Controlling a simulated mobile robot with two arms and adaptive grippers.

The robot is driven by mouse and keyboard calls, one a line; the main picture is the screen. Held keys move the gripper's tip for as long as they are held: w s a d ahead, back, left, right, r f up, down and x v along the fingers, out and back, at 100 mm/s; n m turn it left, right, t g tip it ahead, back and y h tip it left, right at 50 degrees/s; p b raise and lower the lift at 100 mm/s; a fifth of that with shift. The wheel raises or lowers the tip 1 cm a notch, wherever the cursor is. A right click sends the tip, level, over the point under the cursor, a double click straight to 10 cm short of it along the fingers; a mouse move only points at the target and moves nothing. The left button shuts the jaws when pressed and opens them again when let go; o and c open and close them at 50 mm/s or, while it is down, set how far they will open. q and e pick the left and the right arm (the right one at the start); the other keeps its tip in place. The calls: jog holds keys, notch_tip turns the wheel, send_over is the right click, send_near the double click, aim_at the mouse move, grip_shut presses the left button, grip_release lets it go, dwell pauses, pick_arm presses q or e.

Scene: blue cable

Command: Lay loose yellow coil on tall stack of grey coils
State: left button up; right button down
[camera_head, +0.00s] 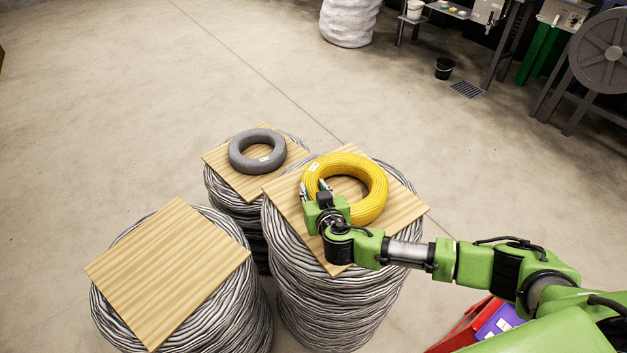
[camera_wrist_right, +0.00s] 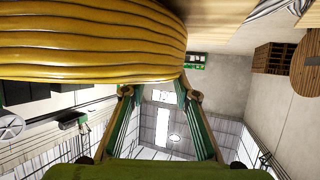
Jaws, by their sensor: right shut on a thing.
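The yellow coil (camera_head: 372,184) is over the wooden board (camera_head: 403,212) on top of the right-hand tall stack of grey coils (camera_head: 335,300). It looks flat, and I cannot tell whether its underside touches the board. My right gripper (camera_head: 314,189) is shut on the near left part of the yellow coil's ring. In the right wrist view, the yellow coil (camera_wrist_right: 90,45) fills the upper left, by the fingertips (camera_wrist_right: 158,92). My left gripper is out of view.
A stack at the left (camera_head: 185,310) has a bare wooden board (camera_head: 168,268). A stack behind (camera_head: 235,210) carries a grey coil (camera_head: 245,163) on its board. A red crate (camera_head: 460,332) with a purple item stands at the lower right. Open floor lies beyond the stacks.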

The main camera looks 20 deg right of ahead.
jog(key=shift+w+f, duration=0.1)
jog(key=shift+w, duration=0.05)
jog(key=c, duration=1.6)
grip_release()
jog(key=shift+s+f, duration=0.2)
jog(key=shift+f, duration=0.1)
jog(key=shift+b+v, duration=1.05)
jog(key=shift+v, duration=4.95)
jog(key=shift+a, duration=0.1)
